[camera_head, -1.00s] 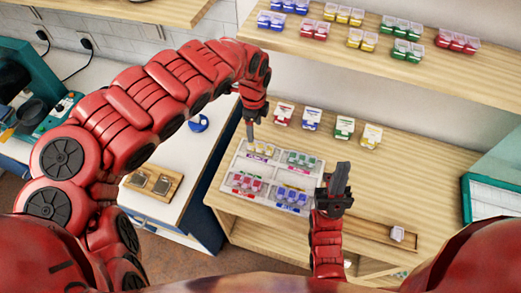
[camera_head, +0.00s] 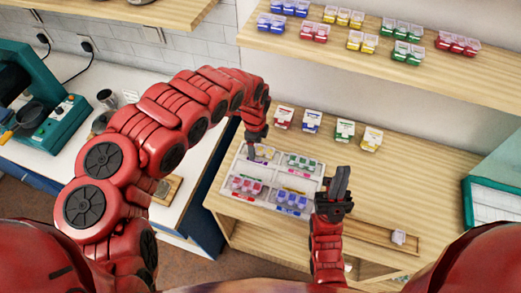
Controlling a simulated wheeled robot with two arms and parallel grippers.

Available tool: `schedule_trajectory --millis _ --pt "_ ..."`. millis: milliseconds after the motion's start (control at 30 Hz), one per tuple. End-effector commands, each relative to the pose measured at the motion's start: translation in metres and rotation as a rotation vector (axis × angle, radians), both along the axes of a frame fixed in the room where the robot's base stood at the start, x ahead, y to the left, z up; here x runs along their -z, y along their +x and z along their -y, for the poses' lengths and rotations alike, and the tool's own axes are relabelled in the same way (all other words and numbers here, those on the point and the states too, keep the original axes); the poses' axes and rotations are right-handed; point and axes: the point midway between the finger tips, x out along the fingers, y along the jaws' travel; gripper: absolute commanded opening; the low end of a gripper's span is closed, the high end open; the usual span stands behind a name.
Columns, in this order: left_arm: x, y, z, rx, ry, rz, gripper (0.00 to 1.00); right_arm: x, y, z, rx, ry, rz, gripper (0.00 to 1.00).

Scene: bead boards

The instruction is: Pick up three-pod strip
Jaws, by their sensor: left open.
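A white tray (camera_head: 271,180) with four compartments sits on the wooden counter and holds small pod strips.
The upper shelf (camera_head: 290,47) holds several blue, red, yellow and green strips. Coloured boxes (camera_head: 345,130) stand behind the tray. A wooden holder (camera_head: 372,236) with a small pale item (camera_head: 398,237) lies to the right. The counter right of the boxes is clear.

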Motion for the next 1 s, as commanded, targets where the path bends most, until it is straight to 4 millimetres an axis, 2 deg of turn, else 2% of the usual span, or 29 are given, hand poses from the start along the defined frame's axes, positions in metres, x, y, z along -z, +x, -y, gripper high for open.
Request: schedule_trajectory --millis 67,400,500,800,1000 --pt "0.000 0.000 0.000 0.000 0.000 0.000 0.76 0.000 0.000 0.000 0.000 0.000 0.000 0.00" --pt "-0.001 0.000 0.000 0.000 0.000 0.000 0.14 0.000 0.000 0.000 0.000 0.000 0.000 0.00" --pt "-0.001 0.000 0.000 -0.001 0.000 0.001 0.00 0.000 0.000 0.000 0.000 0.000 0.000 0.00" --pt "-0.002 0.001 0.001 0.000 -0.001 0.002 0.00 0.000 0.000 0.000 0.000 0.000 0.000 0.00" --pt "-0.012 0.005 0.012 0.001 -0.001 0.003 0.00 0.000 0.000 0.000 0.000 0.000 0.000 0.00"
